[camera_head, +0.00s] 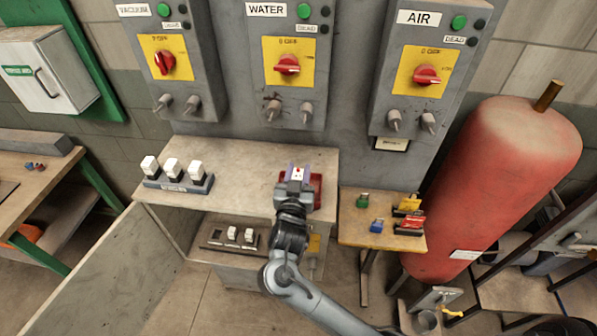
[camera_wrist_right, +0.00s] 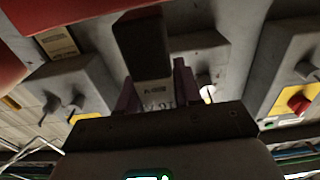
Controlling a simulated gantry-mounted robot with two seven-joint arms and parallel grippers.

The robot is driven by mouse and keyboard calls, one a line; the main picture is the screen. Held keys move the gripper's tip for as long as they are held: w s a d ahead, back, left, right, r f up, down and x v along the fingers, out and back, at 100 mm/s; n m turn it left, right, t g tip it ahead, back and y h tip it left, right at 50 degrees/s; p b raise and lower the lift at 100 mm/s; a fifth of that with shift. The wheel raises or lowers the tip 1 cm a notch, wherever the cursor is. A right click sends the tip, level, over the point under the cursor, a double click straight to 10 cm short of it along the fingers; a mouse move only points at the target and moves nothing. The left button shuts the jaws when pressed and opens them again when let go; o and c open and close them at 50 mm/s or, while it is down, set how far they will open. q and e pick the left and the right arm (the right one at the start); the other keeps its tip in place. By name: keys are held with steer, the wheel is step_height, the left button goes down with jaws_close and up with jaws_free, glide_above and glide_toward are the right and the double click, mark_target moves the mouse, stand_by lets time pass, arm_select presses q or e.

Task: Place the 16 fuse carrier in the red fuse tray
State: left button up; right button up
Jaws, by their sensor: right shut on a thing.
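My right gripper (camera_head: 296,178) is shut on a fuse carrier, a small pale block with a red mark on its face (camera_head: 298,172). In the right wrist view the carrier (camera_wrist_right: 154,92) sits between the fingers, with an upside-down label that seems to read 16 and a dark part pointing away. The red fuse tray (camera_head: 317,190) lies on the bench top, partly hidden behind the gripper. The carrier appears above or at the tray; I cannot tell whether they touch. My left gripper is not in view.
A dark rack (camera_head: 178,184) with three white carriers stands left on the bench (camera_head: 240,165). Another rack (camera_head: 222,246) with white carriers is on the lower shelf. Switch boxes hang behind. A small side table (camera_head: 355,232) holds coloured blocks; a red tank (camera_head: 505,170) stands right.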

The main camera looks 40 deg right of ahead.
steer(key=shift+f, duration=0.4)
steer(key=o, duration=1.1)
